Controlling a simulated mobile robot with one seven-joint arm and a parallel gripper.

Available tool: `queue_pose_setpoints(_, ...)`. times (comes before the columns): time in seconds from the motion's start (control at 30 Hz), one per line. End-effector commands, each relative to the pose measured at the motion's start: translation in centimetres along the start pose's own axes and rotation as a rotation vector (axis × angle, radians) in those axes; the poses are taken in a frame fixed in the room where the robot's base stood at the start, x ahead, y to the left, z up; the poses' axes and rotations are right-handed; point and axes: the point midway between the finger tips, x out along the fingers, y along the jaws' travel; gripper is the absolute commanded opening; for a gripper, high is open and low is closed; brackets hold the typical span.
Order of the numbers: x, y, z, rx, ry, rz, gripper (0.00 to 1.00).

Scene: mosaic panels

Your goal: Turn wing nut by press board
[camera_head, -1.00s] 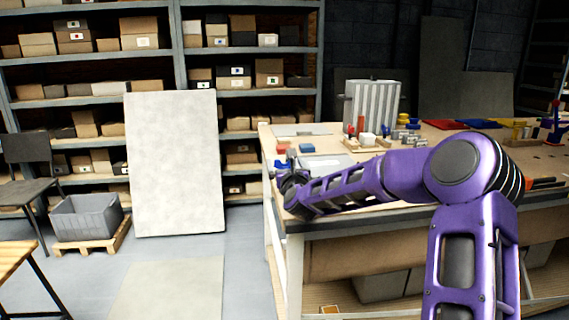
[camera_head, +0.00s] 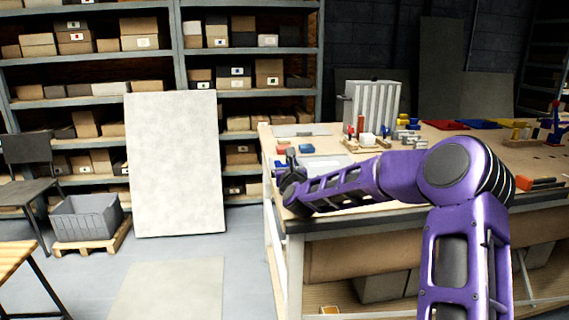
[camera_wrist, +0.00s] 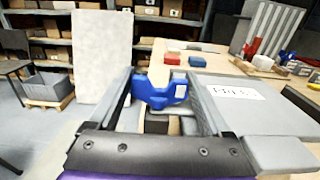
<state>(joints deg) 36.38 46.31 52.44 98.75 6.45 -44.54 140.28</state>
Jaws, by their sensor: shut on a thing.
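The blue wing nut (camera_wrist: 161,92) shows in the wrist view between the two fingers of my gripper (camera_wrist: 160,84). The grey press board (camera_wrist: 262,112) is just right of my gripper, with a white label that seems to read PRESS. In the head view the press board (camera_head: 328,162) lies at the left end of the workbench, partly behind my arm. There my gripper (camera_head: 291,165) is small and dark at the bench's left edge. Contact under the wing nut is hidden.
A red block (camera_wrist: 171,58) and a blue block (camera_wrist: 197,61) lie beyond the wing nut. A ribbed grey-white box (camera_head: 373,106) stands farther back on the workbench (camera_head: 440,132). A large pale panel (camera_head: 175,165) leans on the shelves.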

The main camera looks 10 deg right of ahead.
Motion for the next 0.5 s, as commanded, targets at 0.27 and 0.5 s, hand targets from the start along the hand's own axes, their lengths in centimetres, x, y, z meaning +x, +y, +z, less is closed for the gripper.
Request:
queue_pose_setpoints(0.27,0.02,-0.23,-0.01,0.002,-0.002,0.058,0.27)
queue_pose_setpoints(0.5,0.07,-0.43,0.00,0.006,-0.003,0.183,0.27)
